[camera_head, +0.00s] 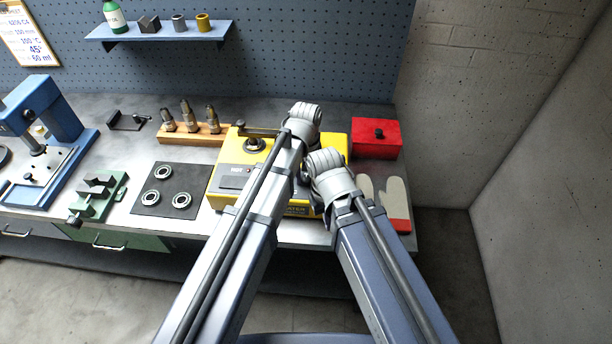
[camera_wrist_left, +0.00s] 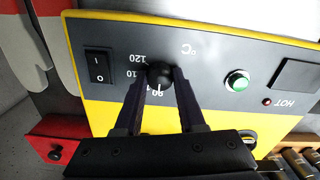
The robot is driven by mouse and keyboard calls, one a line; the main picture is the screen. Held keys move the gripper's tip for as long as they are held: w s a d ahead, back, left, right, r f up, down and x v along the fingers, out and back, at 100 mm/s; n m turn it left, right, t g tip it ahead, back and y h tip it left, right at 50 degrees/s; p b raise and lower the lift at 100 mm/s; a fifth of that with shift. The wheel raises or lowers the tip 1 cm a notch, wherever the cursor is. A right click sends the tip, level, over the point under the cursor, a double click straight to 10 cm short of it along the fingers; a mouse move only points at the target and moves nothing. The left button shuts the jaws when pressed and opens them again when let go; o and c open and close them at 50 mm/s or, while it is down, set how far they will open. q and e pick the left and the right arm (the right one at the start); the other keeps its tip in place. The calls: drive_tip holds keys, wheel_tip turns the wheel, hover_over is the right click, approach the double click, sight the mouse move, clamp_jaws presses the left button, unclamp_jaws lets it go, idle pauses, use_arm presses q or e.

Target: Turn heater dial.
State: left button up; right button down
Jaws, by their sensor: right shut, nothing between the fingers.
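The yellow heater (camera_head: 222,186) stands on the bench under my arms. In the left wrist view its dark panel (camera_wrist_left: 212,62) carries a black dial (camera_wrist_left: 160,73) with a white pointer line and printed numbers. My left gripper (camera_wrist_left: 163,78) has one finger on each side of the dial, seemingly touching it. The dial's pointer is toward the bottom of that view. In the head view the dial and left fingertips are hidden behind my arms. My right gripper (camera_head: 312,195) is at the heater's front right, shut and empty, its fingers mostly hidden by the wrist.
Beside the dial are a black switch (camera_wrist_left: 99,67) and a green lamp (camera_wrist_left: 237,80). A red box (camera_head: 376,140) and a mitt (camera_head: 396,197) lie right of the heater. A dark mat (camera_head: 150,186) with several rings lies left. My two arms are close together.

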use_arm(q)
clamp_jaws()
idle(0.3)
drive_tip(key=m, duration=0.7)
drive_tip(key=shift+m, duration=0.4)
drive_tip(key=m, duration=0.4)
drive_tip(key=shift+m, duration=2.1)
